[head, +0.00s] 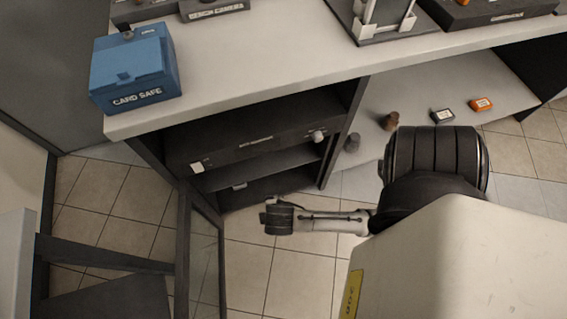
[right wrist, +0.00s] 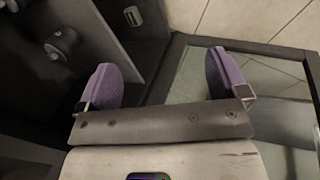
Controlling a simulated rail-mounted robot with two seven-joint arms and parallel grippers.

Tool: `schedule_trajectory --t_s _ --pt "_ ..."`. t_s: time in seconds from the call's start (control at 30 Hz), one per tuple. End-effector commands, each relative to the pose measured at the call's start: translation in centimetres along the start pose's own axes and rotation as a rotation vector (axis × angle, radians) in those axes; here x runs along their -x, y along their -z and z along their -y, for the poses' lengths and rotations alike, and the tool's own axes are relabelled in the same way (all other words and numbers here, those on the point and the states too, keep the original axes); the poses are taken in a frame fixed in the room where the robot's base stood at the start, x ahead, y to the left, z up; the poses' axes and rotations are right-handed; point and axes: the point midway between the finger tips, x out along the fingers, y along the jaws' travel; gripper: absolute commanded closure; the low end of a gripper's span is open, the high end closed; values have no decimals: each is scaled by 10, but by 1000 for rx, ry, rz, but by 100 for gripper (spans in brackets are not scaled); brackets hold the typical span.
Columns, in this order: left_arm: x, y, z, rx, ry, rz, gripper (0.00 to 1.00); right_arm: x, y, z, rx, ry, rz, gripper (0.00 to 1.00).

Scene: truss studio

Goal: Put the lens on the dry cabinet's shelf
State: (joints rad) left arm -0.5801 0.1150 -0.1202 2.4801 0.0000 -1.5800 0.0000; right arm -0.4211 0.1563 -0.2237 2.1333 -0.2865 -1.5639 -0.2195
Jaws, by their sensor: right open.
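The dry cabinet (head: 240,145) is a dark unit under the bench, with its shelf (head: 265,168) showing and its glass door (head: 204,262) swung open toward me. My right gripper (right wrist: 160,78) is open, with purple finger pads apart and nothing between them; the glass door (right wrist: 265,85) and floor lie beyond it. In the head view my right wrist is just outside the cabinet opening, and its fingers are hard to make out. I cannot identify the lens for sure; a small brown cylinder (head: 391,121) and a grey one (head: 352,142) stand on the open shelf at right. My left gripper is out of view.
A blue card safe box (head: 135,70) sits on the bench top (head: 250,60). The open door borders the clear tiled floor (head: 290,270). A small pale object (head: 239,185) is inside the cabinet.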

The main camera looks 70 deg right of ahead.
Motion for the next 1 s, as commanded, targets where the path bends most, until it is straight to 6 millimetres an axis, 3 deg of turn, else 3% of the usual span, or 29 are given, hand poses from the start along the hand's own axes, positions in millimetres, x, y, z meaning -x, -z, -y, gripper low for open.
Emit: schedule_trajectory --t_s 0.1,0.33,0.5,1.0 --pt "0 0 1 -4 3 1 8 41 -8 7 -164 117 -90 8" --pt "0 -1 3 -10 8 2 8 88 -16 9 -325 238 -181 8" --pt "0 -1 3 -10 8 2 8 96 -17 10 -351 260 -196 8" --pt "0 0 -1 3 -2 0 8 96 -17 10 -348 259 -195 8"
